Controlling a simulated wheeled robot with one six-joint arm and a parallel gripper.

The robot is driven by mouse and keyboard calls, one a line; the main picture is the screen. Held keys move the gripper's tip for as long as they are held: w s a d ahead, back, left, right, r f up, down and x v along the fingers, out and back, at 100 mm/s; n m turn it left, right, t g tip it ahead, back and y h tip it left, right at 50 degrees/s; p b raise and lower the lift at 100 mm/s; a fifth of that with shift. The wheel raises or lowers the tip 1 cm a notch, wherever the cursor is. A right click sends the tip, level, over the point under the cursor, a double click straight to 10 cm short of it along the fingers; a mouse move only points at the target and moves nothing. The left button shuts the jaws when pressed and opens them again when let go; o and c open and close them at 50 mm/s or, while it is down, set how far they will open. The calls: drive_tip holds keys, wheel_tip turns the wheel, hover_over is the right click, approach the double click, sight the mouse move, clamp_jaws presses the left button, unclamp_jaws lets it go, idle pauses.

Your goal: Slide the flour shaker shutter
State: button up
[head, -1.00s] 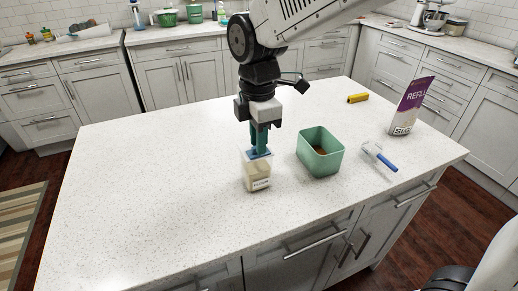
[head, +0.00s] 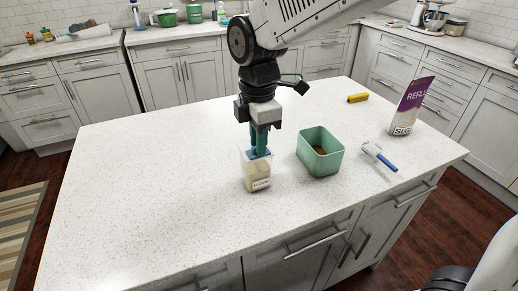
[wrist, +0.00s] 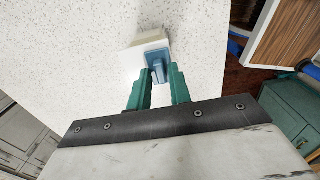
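The flour shaker (head: 257,178) is a small cream, box-like container with a paper label, upright on the white island top. Its blue shutter (head: 260,153) lies across the top, with an upright tab that shows in the wrist view (wrist: 158,73). The shaker body (wrist: 148,43) shows pale behind the shutter there. My gripper (head: 259,147) points straight down over the shaker. Its two teal fingers (wrist: 160,75) stand on either side of the blue tab, with a narrow gap between them. I cannot tell whether they press on the tab.
A green open bin (head: 320,152) with something brown inside stands right of the shaker. A blue-handled clear tool (head: 380,158), a purple and white refill bag (head: 410,105) and a yellow item (head: 358,98) are farther right. The island's left side is clear.

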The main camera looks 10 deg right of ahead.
drive_tip(key=c, duration=0.3)
drive_tip(key=shift+w+a, duration=0.25)
drive_tip(key=shift+w, duration=0.55)
drive_tip(key=shift+w+a, duration=0.2)
drive_tip(key=shift+w, duration=0.6)
drive_tip(key=o, duration=0.4)
drive_tip(key=shift+r, duration=3.55)
